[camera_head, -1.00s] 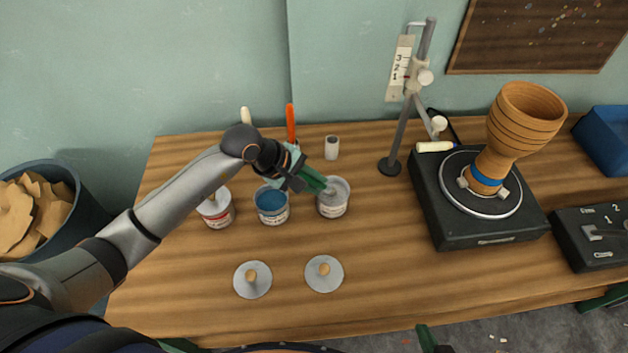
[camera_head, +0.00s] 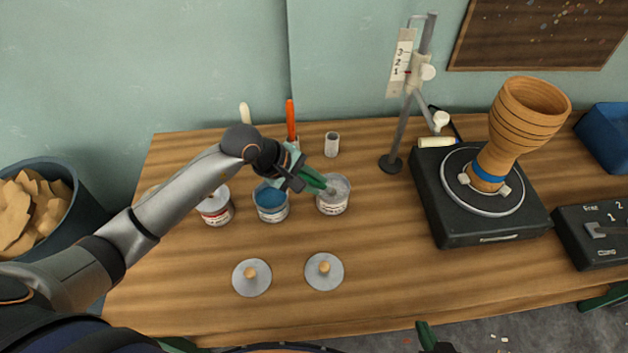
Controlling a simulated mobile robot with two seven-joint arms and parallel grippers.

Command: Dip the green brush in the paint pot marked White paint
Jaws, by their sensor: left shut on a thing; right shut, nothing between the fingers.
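My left gripper (camera_head: 318,182) reaches in from the left and is shut on a slim thing at the rim of the right-hand open paint pot (camera_head: 333,207). This thing is probably the green brush, but it is mostly hidden by the green fingers, so its colour is unclear. A small pale tip (camera_head: 331,190) shows over the pot's mouth; I cannot tell whether it touches the paint. The pot holds pale grey-white paint; its label is too small to read. My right gripper (camera_head: 427,338) shows only partly at the bottom edge, shut and empty.
Two lids (camera_head: 252,278) (camera_head: 324,272) lie in front. An orange handle (camera_head: 290,118), white handle (camera_head: 245,115) and small cup (camera_head: 332,145) are behind. A stand (camera_head: 400,135) and turntable with goblet drum (camera_head: 516,125) are right.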

